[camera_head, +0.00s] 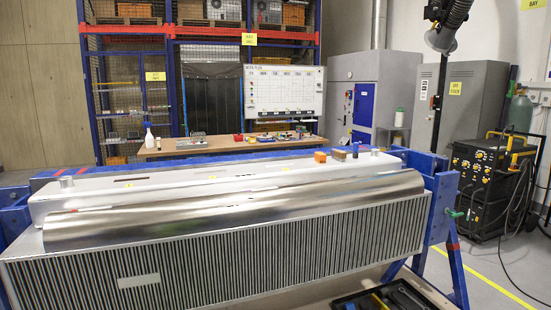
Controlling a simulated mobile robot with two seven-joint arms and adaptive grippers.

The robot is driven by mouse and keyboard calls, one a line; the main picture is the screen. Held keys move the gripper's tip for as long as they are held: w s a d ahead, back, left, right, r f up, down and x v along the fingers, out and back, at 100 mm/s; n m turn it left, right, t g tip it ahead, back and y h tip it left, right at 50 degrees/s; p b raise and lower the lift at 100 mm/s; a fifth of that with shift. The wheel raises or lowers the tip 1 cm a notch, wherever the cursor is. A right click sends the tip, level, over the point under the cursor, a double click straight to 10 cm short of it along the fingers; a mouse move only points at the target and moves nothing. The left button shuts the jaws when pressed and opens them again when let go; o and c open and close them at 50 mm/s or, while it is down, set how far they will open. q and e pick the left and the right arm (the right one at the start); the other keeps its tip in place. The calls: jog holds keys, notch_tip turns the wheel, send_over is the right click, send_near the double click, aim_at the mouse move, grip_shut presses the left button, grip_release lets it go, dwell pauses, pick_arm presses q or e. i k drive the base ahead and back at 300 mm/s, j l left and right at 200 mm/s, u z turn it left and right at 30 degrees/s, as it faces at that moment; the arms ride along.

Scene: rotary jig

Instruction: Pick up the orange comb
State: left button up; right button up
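A small orange thing (320,156) sits on the flat top of the large metal finned unit (230,245), towards its right end. It is the only loose orange item I see on the unit, but it is too small to make out any comb teeth. A brownish block (338,155) stands just to its right, and a small dark bottle-like item (355,150) is further right. Neither of my grippers shows in the head view.
The unit is held in a blue frame (440,205). A dark tray (345,303) with tools is at the bottom right. A wooden workbench (215,152) with a white bottle (149,135) and small items stands behind. A black wheeled machine (485,185) stands at right.

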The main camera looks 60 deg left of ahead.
aim_at(320, 157)
jog(key=u, duration=1.55)
